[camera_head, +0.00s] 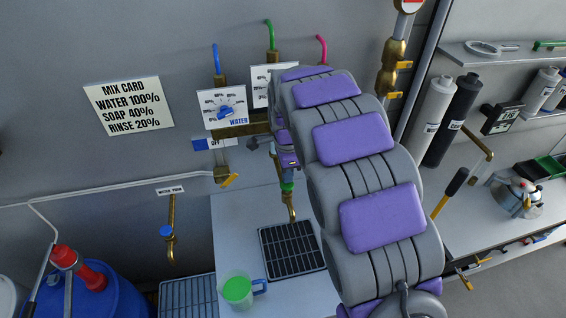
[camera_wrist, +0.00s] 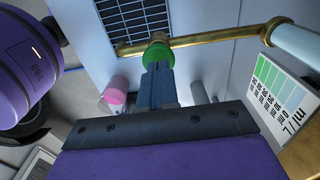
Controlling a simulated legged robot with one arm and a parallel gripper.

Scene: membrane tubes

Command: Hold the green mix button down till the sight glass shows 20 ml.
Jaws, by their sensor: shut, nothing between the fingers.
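The green mix button (camera_wrist: 157,52) is a round green knob by a brass pipe in the wrist view. My gripper (camera_wrist: 158,72) is shut and empty. Its fingertips meet or overlap the button's near side; I cannot tell how far it is pressed. In the head view the button (camera_head: 287,187) shows as a green spot below my purple wrist, above the brass spout. A card with a green ml scale (camera_wrist: 280,95) is at the right of the wrist view, below a pale tube (camera_wrist: 298,44). I cannot make out a liquid level there.
A clear jug (camera_head: 237,290) with green liquid stands left of a black drain grate (camera_head: 292,250). A mix card (camera_head: 128,105) and a blue WATER dial (camera_head: 222,108) are on the wall. A blue drum (camera_head: 95,285) is at lower left. My arm hides much of the middle.

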